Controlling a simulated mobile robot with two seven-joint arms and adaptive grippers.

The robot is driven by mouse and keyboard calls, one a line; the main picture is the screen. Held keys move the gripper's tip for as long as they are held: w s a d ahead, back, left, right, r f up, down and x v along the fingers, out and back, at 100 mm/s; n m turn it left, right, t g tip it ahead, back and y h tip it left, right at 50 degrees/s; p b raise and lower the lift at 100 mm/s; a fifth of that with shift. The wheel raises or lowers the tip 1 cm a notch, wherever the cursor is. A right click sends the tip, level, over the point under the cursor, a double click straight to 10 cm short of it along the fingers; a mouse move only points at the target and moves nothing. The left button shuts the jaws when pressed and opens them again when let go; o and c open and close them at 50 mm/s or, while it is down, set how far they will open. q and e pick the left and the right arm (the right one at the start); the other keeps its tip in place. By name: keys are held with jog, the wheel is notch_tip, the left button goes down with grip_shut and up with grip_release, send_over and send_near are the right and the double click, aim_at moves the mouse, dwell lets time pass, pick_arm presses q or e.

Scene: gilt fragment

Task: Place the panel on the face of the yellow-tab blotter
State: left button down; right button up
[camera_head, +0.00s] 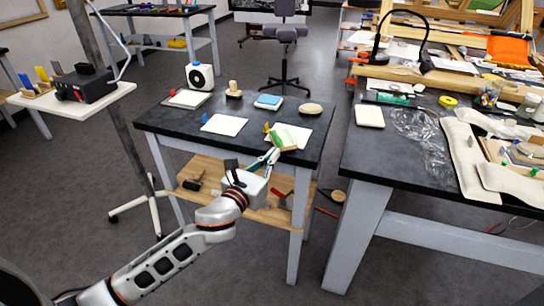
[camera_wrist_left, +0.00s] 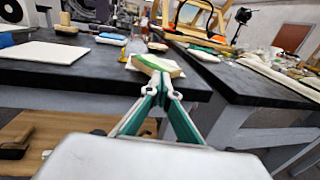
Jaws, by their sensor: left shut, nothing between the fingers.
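The panel (camera_head: 284,140), a small block with green and pale wood-coloured faces, is at the near part of the white yellow-tab blotter (camera_head: 302,132) on the dark table. The yellow tab (camera_head: 266,127) stands at the blotter's left edge. In the left wrist view the panel (camera_wrist_left: 158,65) overlaps the blotter (camera_wrist_left: 132,66); whether it lies fully flat I cannot tell. My left gripper (camera_head: 272,156) is shut and empty, its tips just in front of the panel; the tips also show in the left wrist view (camera_wrist_left: 161,82). My right gripper is not in view.
A blue-topped block (camera_head: 268,101), an oval wooden piece (camera_head: 310,108) and a white device (camera_head: 199,76) stand behind. A cluttered second table (camera_head: 400,150) is at right, across a gap.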

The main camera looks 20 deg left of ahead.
aim_at(278, 147)
pick_arm(q)
jog(key=w, duration=0.3)
jog(key=shift+w+d+r+p, duration=0.15)
jog(key=shift+d+p, duration=0.15)
jog(key=shift+w+d, duration=0.1)
jog(key=shift+w, duration=0.1)
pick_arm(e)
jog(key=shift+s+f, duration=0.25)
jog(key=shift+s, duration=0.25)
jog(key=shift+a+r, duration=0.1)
